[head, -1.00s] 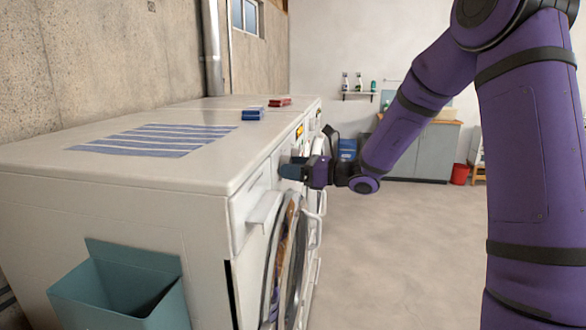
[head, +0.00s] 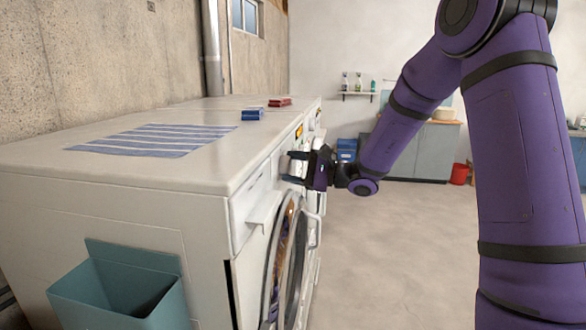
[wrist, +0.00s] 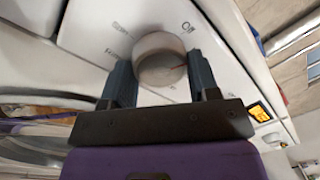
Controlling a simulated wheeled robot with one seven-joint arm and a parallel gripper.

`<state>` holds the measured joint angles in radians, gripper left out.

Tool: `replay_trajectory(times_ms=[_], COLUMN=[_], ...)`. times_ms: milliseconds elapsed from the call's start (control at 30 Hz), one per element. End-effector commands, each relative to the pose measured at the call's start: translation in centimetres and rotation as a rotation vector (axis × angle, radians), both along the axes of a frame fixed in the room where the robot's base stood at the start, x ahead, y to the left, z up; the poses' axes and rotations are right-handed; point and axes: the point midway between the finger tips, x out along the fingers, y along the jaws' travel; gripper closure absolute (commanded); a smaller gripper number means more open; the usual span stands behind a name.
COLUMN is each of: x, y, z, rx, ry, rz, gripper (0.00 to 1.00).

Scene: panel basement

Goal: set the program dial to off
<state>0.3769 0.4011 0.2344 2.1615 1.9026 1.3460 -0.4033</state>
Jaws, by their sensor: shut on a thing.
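The program dial (wrist: 160,60) is a round, pale grey knob on the white front panel of the near washing machine (head: 120,205). In the wrist view the word "Off" is printed above and right of the dial, with blurred labels to its left. I cannot clearly read where the dial points. My gripper (wrist: 159,66) has one finger on each side of the dial and is shut on it.
A striped cloth (head: 155,139), a blue box (head: 252,113) and a red item (head: 280,102) lie on the machine tops. A teal bin (head: 120,290) hangs on the near side. The round door (head: 288,255) is below the panel.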

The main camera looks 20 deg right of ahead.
Motion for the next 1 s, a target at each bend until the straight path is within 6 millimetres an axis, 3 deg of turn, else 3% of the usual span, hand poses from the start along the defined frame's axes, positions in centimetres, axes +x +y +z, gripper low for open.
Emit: replay_trajectory(times_ms=[500, 1000], x=[0.1, 0.11], y=[-0.13, -0.14], z=[0.0, 0.02], rx=[-0.189, -0.236], ry=[-0.324, -0.405], rz=[-0.001, -0.001], gripper=[0.69, 0.69])
